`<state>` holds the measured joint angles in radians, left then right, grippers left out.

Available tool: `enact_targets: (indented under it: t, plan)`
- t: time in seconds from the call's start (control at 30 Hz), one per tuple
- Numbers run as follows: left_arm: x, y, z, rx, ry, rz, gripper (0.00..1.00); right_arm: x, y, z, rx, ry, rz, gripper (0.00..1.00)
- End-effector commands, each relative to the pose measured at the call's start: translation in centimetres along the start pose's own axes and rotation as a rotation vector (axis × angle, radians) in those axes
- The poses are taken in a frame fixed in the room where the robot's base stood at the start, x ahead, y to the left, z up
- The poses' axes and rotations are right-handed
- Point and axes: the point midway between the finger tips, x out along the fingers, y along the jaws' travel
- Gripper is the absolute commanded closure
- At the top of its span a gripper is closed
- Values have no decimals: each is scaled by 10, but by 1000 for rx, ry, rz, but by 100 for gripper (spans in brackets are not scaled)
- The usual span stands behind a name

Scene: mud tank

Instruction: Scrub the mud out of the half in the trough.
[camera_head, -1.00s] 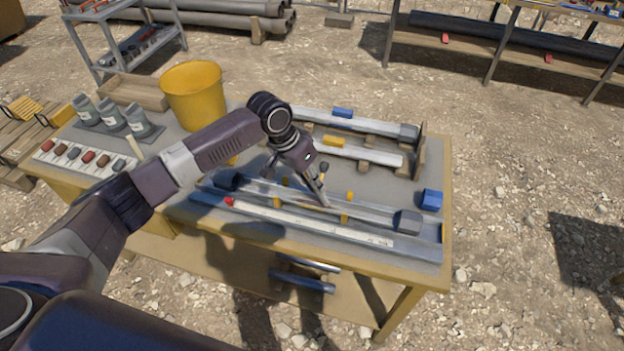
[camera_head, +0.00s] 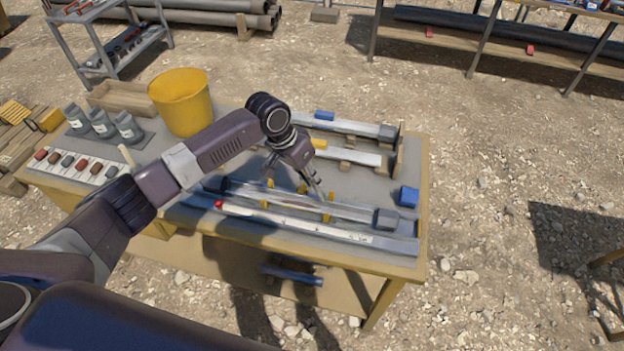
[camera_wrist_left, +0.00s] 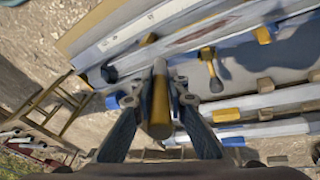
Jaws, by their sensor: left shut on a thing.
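My left gripper (camera_head: 317,193) is over the front trough on the workbench. In the left wrist view its fingers (camera_wrist_left: 160,98) are shut on a tool with a yellow handle (camera_wrist_left: 160,112); the tool's working end is hard to make out. A long grey half tube (camera_head: 350,211) lies in the trough, between dark end pieces (camera_head: 385,219) and yellow uprights (camera_head: 328,200). The wrist view shows a brown-red muddy patch (camera_wrist_left: 192,38) along the half. I cannot tell whether the tool touches it. My right gripper is not in view.
A white graduated strip (camera_head: 290,223) with a red marker (camera_head: 218,204) runs along the front edge. More grey lengths (camera_head: 350,155) lie behind. A yellow bucket (camera_head: 182,104), several grey bottles (camera_head: 101,124) and a blue block (camera_head: 409,196) stand on the bench (camera_head: 410,246).

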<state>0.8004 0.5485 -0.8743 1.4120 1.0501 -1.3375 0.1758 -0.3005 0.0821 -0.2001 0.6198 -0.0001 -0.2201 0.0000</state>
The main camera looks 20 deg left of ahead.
Motion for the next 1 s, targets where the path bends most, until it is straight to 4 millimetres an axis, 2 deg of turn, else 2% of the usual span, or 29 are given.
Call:
enact_targets:
  t: [0.07,0.33,0.9,1.0]
  plan:
    - [-11,2,-4,-1,0,0,100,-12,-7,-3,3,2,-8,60]
    - [-28,3,-12,-5,1,-1,100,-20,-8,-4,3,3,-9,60]
    - [-28,3,-13,-5,1,-1,100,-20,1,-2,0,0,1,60]
    - [-26,9,-14,4,-1,3,100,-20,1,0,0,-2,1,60]
